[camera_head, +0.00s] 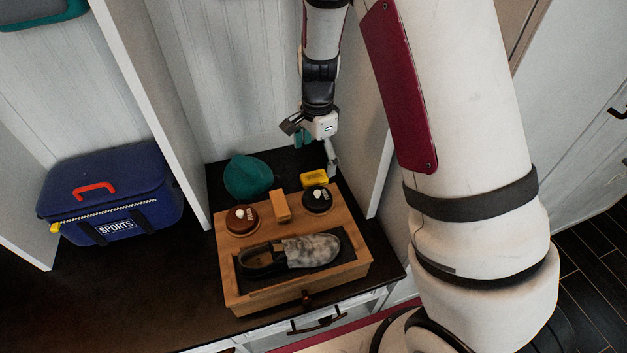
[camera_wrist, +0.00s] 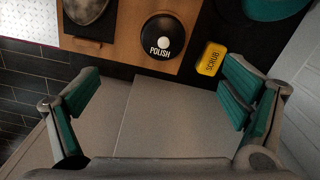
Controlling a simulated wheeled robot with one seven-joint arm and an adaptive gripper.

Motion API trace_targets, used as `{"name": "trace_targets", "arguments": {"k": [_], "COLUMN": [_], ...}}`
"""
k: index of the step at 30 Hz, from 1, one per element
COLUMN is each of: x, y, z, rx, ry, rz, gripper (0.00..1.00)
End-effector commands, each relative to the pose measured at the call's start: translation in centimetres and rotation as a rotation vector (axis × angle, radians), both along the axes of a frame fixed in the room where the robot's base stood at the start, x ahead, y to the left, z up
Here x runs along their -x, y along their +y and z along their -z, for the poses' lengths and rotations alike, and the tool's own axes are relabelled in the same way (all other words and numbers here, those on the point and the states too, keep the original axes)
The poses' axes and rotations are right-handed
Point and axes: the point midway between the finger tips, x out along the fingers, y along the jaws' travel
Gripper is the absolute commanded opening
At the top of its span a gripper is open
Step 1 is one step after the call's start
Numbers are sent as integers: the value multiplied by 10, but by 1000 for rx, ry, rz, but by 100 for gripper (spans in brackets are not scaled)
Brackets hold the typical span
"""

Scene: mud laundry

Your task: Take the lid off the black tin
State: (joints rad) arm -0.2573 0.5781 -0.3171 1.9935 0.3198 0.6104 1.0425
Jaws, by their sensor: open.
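The black tin (camera_head: 317,199) sits at the back right of a wooden shoe-care box. In the wrist view, its round black lid (camera_wrist: 163,36) reads "POLISH" and has a white knob; the lid is on the tin. My gripper (camera_head: 316,150) is above and behind the box's back right corner, apart from the tin. In the wrist view my gripper (camera_wrist: 160,112) is open, with teal-padded fingers spread wide and nothing between them. The tin lies beyond the fingertips, toward the top of that view.
A brown tin (camera_head: 242,220), a wooden block (camera_head: 280,206) and a grey shoe (camera_head: 312,251) are on the wooden box (camera_head: 290,297). A yellow item (camera_head: 314,179) lies close behind the black tin. A teal object (camera_head: 248,177) stands behind the box. White panels flank the bench.

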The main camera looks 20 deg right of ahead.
Motion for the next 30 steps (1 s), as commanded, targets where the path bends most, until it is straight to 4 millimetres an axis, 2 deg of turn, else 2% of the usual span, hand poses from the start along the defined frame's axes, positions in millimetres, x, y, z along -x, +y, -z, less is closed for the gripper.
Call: {"name": "trace_targets", "arguments": {"k": [8, 16, 26, 30], "x": [-4, -3, -4, -3], "y": [-2, -2, -1, -2], "z": [34, 84, 105, 121], "rx": [11, 10, 10, 11], "ry": [11, 11, 8, 10], "rz": [32, 31, 30, 31], "gripper": [92, 92, 92, 92]}}
